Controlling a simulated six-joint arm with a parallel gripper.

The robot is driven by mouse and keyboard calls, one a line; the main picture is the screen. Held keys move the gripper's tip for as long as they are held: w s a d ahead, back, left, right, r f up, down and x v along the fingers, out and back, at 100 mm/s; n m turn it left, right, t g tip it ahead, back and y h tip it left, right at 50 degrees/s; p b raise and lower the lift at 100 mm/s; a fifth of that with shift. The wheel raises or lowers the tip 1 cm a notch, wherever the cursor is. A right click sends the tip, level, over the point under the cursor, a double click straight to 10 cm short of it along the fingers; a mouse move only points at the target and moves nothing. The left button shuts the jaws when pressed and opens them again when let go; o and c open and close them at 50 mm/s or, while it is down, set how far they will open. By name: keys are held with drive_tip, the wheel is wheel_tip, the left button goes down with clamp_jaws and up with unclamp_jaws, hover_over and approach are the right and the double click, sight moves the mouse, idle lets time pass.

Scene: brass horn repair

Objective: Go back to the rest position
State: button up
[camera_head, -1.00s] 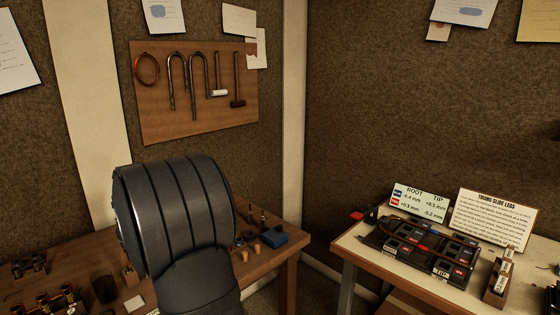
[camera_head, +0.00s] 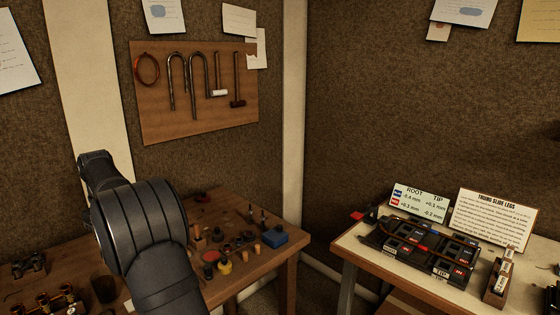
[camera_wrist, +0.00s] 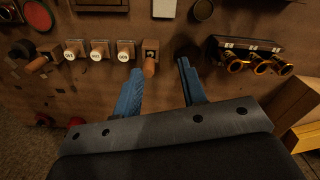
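My gripper (camera_wrist: 159,68) shows in the wrist view with its two blue fingers apart and nothing held between them. It is above the brown wooden bench (camera_wrist: 95,105). A wooden-handled piece (camera_wrist: 149,66) appears between the fingertips in the picture, on the bench beyond them. In the head view my dark arm stands at the lower left over the bench, and the gripper's fingers are hidden.
The wrist view shows several labelled wooden-handled pieces (camera_wrist: 98,50) and a holder with brass parts (camera_wrist: 244,56). In the head view, a blue block (camera_head: 274,235) sits on the left bench. The right table (camera_head: 352,246) carries a black tray (camera_head: 386,252) and signs.

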drive_tip(key=shift+s+a+f, duration=0.15)
drive_tip(key=shift+a+f, duration=0.25)
drive_tip(key=shift+a, duration=0.25)
drive_tip(key=shift+s+a+f, duration=0.2)
drive_tip(key=shift+a+f, duration=0.2)
drive_tip(key=shift+a, duration=0.25)
drive_tip(key=shift+s+a+f, duration=0.15)
drive_tip(key=shift+a+f, duration=0.25)
drive_tip(key=shift+a, duration=0.25)
